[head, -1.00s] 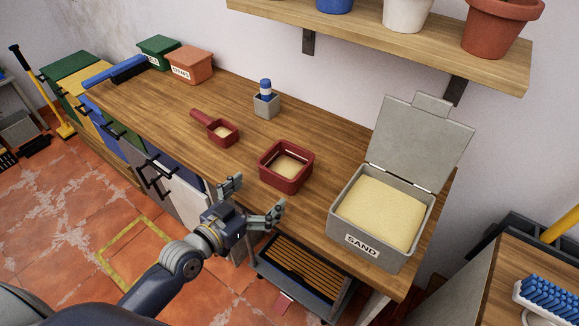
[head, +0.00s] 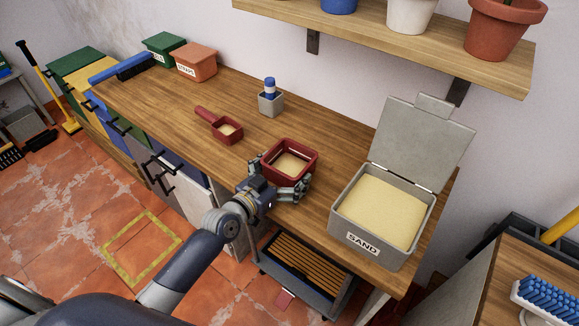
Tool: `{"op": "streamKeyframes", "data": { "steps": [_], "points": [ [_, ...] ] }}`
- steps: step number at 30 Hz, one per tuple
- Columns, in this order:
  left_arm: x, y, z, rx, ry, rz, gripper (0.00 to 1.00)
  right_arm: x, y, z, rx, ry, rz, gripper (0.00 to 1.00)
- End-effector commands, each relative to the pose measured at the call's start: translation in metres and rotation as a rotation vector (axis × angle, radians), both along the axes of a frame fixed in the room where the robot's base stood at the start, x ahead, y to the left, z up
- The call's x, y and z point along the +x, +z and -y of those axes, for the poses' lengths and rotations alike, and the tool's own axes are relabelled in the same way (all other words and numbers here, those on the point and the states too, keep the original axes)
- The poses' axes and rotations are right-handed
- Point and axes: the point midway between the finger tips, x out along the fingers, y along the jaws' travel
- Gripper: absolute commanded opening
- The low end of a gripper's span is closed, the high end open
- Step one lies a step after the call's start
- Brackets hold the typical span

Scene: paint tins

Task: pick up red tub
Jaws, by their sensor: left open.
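The red tub (head: 290,146) is a square, open container with some sand-coloured fill, standing on the wooden workbench in the head view. My left gripper (head: 280,178) is open at the tub's near side. One finger is by the tub's left near corner and the other by its right near corner. The tub's near wall is partly hidden by the gripper, and I cannot tell whether the fingers touch it. My right gripper is not in view.
A red scoop (head: 228,132) lies left of the tub. A grey holder (head: 271,102) with a blue-and-white item stands behind. An open grey sand bin (head: 366,245) stands to the right. A wooden shelf (head: 400,48) with pots hangs above. The bench's middle left is clear.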

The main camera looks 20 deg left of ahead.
Motion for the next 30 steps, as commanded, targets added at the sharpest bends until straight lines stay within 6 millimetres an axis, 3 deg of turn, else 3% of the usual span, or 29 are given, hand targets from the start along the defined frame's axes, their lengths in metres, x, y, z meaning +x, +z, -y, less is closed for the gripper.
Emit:
{"op": "streamKeyframes", "data": {
  "steps": [2,6,8,19,29,30],
  "points": [
    [0.0,0.0,0.0,0.0,0.0,0.0,1.0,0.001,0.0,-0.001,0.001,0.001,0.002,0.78],
    [0.0,0.0,0.0,0.0,0.0,0.0,0.68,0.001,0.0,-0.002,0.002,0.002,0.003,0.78],
    [0.0,0.0,0.0,0.0,0.0,0.0,0.58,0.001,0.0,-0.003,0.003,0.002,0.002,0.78],
    [0.0,0.004,0.0,-0.001,0.001,0.004,0.58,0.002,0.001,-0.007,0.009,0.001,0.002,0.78],
    [0.0,0.042,0.0,-0.004,0.001,0.007,0.58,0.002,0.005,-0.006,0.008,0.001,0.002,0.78],
    [-0.009,0.034,-0.008,0.003,0.002,0.0,0.58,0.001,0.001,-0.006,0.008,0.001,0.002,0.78]
  ]
}}
